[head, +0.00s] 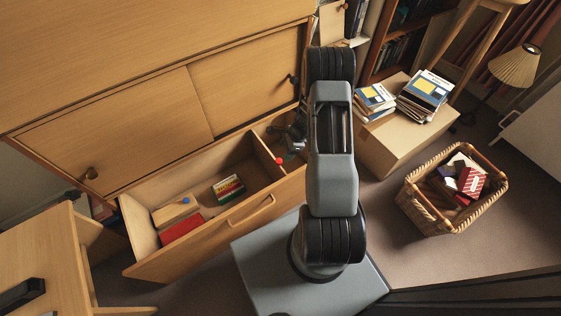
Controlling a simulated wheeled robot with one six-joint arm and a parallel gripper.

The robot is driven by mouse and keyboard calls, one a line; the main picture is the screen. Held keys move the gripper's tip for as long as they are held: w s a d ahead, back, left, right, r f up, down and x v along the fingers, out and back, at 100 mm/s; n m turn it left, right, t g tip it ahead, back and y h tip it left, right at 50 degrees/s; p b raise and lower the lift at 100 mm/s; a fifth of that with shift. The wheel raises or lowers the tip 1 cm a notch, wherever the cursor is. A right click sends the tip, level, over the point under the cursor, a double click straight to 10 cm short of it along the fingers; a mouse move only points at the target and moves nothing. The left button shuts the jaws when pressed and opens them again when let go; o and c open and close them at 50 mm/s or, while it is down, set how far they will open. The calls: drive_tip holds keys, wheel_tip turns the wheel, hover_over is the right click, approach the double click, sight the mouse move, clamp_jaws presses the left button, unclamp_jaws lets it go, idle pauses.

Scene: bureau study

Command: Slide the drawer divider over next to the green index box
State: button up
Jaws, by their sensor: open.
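The drawer divider (266,155) is an upright wooden panel across the open drawer (197,243), toward its right end. A small red knob (279,161) shows by the divider. A small box with green, yellow and red on it (229,188) lies in the drawer left of the divider, with bare floor between them; it may be the green index box, but I cannot tell for sure. My gripper (291,136) is open, at the right end of the drawer, just right of the divider. My arm hides part of it, and I cannot tell whether it touches the divider.
A wooden box with a blue knob (174,211) and a red box (182,231) lie at the drawer's left end. The cabinet's sliding doors (120,130) rise behind. A cardboard box (396,145) with books and a wicker basket (436,218) stand on the right.

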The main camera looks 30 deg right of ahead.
sight(279, 160)
drive_tip(key=b+x, duration=0.2)
drive_tip(key=x, duration=0.4)
drive_tip(key=shift+a+f, duration=0.15)
drive_tip(key=shift+f, duration=0.05)
drive_tip(key=shift+c, duration=0.3)
clamp_jaws()
